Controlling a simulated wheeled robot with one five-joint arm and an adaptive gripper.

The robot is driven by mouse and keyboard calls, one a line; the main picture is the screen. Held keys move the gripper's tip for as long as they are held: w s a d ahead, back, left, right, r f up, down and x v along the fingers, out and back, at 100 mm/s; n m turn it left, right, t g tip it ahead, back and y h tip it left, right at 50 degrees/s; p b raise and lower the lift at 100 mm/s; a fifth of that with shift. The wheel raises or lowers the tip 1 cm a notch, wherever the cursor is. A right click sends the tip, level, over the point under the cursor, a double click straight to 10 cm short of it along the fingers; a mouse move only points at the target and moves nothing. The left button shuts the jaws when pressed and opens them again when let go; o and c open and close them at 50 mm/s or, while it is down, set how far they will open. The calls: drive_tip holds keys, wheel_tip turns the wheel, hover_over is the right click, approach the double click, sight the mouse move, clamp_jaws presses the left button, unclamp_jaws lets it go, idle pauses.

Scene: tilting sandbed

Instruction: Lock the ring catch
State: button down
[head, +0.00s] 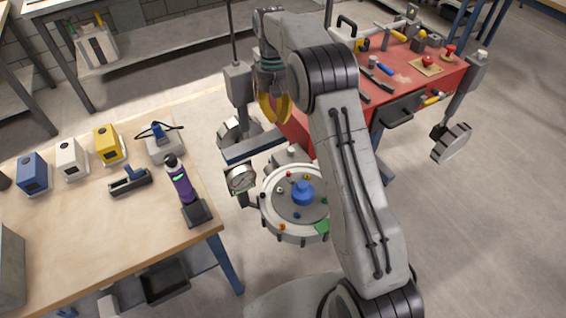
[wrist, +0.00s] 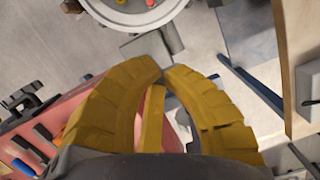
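The round sandbed (head: 268,212) has a pale rim with dark clamps, a grey face dotted with small coloured pieces, and a blue knob (head: 303,192) in its middle. A green patch (head: 322,227) shows on its lower right rim, partly behind my arm. I cannot make out which part is the ring catch. My gripper (head: 274,121) is above and behind the sandbed, apart from it. In the wrist view, the yellow fingertips (wrist: 163,69) nearly meet with nothing between them, and the sandbed's rim (wrist: 140,25) shows at the top edge.
A dial gauge (head: 240,179) and a blue-grey bar (head: 253,147) stand beside the sandbed. A red tool bench (head: 415,78) stands behind. A wooden table (head: 75,225) on the left holds a purple bottle-shaped device (head: 181,182) and several coloured boxes. Open floor lies to the right.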

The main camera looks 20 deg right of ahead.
sight(284, 171)
drive_tip(key=shift+g, duration=0.3)
drive_tip(key=shift+w+a+f, duration=0.1)
drive_tip(key=shift+w+f, duration=0.15)
drive_tip(key=shift+f, duration=0.45)
drive_tip(key=shift+w+a+f, duration=0.1)
drive_tip(key=shift+w+f, duration=0.2)
drive_tip(key=shift+f, duration=0.4)
drive_tip(key=shift+w+f, duration=0.25)
drive_tip(key=shift+f, duration=0.45)
drive_tip(key=shift+s+d+f+p, duration=0.1)
drive_tip(key=shift+s+f, duration=0.95)
drive_tip(key=shift+f, duration=0.55)
drive_tip(key=shift+s+d+f+p, duration=0.1)
drive_tip(key=shift+s+f, duration=1)
drive_tip(key=shift+f, duration=0.5)
drive_tip(key=shift+s+f+p, duration=0.1)
drive_tip(key=shift+s+f, duration=0.95)
drive_tip(key=shift+f, duration=0.55)
drive_tip(key=shift+s+f, duration=0.1)
